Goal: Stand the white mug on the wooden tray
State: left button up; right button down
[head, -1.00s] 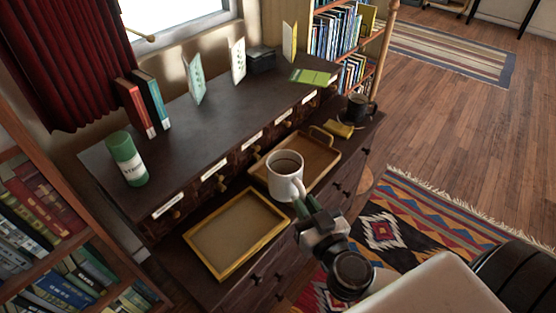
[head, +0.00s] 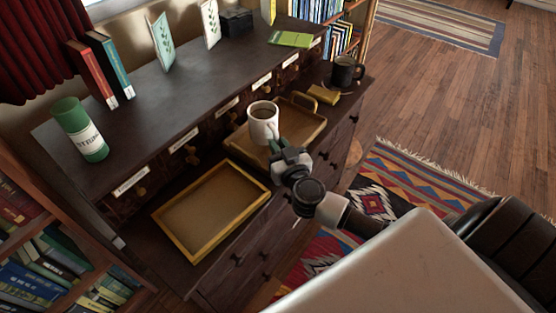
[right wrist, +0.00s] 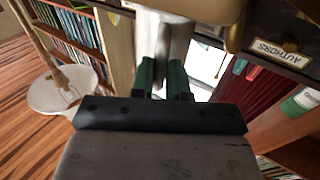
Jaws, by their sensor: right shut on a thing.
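The white mug (head: 261,126) is upright, with dark contents showing inside. My right gripper (head: 277,146) is shut on its handle side, at the mug's near right. The wooden tray (head: 303,112), with a raised handle at its far end, lies on the dark cabinet's lower ledge. In the head view the mug overlaps the tray's left part; I cannot tell whether its base touches. In the right wrist view the green fingers (right wrist: 163,80) close on a pale part of the mug (right wrist: 176,38). My left gripper is not in view.
A yellow-rimmed tray (head: 190,252), empty, lies left of the wooden tray. A dark mug (head: 345,73) and a yellow object (head: 323,95) stand beyond the wooden tray. The raised shelf behind holds a green canister (head: 78,130), books (head: 92,75) and cards (head: 160,42).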

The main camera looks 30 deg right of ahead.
notch_tip(320, 180, down, 4)
jog(key=b, duration=0.2)
jog(key=shift+w+f+b, duration=0.1)
jog(key=shift+b, duration=0.3)
jog(key=c, duration=1.5)
grip_release()
jog(key=shift+c, duration=0.2)
jog(key=o, duration=0.4)
jog(key=shift+o, duration=0.2)
jog(key=s+a+p, duration=0.1)
jog(key=s, duration=1.1)
jog(key=shift+a, duration=0.4)
